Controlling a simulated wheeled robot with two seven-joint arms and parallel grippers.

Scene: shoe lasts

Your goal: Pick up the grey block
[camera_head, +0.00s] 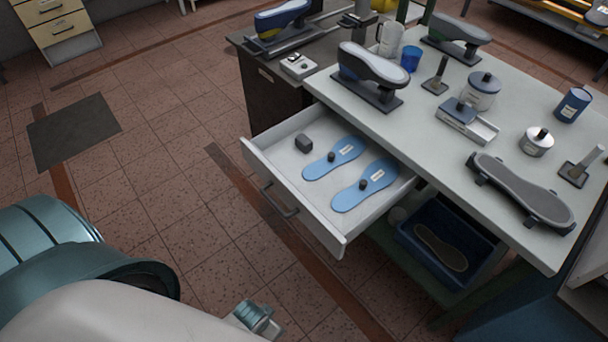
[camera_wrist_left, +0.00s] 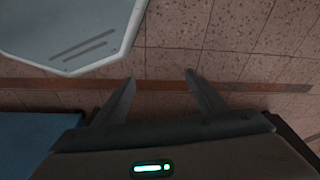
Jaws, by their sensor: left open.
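The grey block (camera_head: 303,143) is a small dark cube. It lies in the open white drawer (camera_head: 290,225), near the left side, beside two blue insoles. My left gripper (camera_wrist_left: 160,75) shows in the left wrist view with its two fingers spread apart and nothing between them, over the tiled floor. The block is not in the left wrist view. In the head view my arm fills the lower left, away from the drawer, and the left fingers cannot be made out. My right gripper is not in view.
The blue insoles (camera_head: 334,158) and (camera_head: 365,185) each carry a small dark knob. The worktop (camera_head: 400,131) above the drawer holds shoe lasts, jars and tools. A blue bin (camera_head: 481,244) stands below.

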